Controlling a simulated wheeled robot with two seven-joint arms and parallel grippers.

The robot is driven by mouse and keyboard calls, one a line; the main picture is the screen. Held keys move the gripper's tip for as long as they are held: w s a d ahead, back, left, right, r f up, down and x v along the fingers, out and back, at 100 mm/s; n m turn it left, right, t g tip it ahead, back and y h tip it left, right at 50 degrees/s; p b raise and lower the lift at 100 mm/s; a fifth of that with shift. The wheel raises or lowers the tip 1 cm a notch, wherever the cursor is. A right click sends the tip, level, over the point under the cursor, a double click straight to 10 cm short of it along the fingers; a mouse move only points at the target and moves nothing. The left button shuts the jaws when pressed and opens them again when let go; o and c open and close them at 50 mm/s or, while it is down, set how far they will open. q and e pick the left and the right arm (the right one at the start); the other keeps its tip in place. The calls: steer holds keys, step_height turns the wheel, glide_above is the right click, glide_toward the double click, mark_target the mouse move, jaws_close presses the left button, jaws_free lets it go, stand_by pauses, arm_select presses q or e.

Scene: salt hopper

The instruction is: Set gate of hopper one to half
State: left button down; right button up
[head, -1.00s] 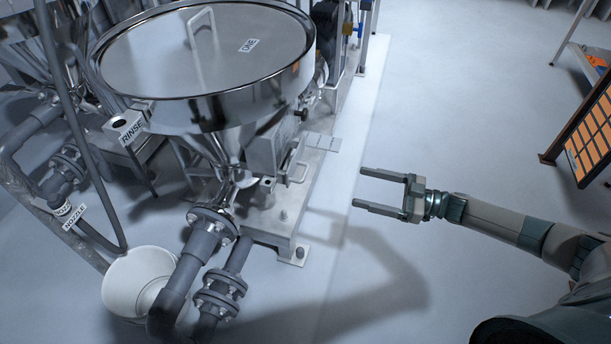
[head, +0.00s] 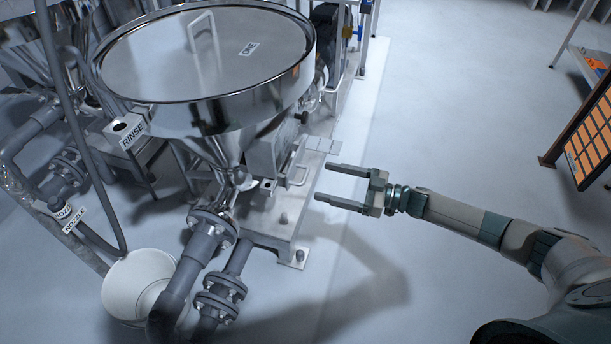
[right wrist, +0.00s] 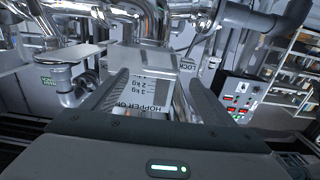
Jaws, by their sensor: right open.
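Hopper one (head: 205,65) is a large steel cone with a round lid labelled "ONE", at the upper left of the head view. Below its cone is a box with a small handle (head: 298,176), which looks like the gate handle; its setting is too small to tell. My right gripper (head: 317,182) is open and empty, just right of the handle and apart from it. In the right wrist view a plate (right wrist: 143,90) marked "HOPPER O…" with kg marks shows between the open fingers. My left gripper is not in view.
Grey flanged pipes (head: 212,235) run below the hopper, and a white bucket (head: 135,285) stands at the lower left. A holder labelled "RINSE" (head: 130,132) is left of the hopper. An orange-panelled rack (head: 590,135) is at the right. The floor between is clear.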

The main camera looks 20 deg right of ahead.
mark_target(306, 175)
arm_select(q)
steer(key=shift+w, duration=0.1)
arm_select(e)
steer(key=x, duration=0.7)
steer(key=shift+w+a, duration=0.15)
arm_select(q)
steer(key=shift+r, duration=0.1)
arm_select(e)
steer(key=shift+c, duration=0.5)
steer(key=c, duration=1.4)
steer(key=v, duration=0.4)
steer(key=shift+p, duration=0.35)
steer(key=o, duration=1.5)
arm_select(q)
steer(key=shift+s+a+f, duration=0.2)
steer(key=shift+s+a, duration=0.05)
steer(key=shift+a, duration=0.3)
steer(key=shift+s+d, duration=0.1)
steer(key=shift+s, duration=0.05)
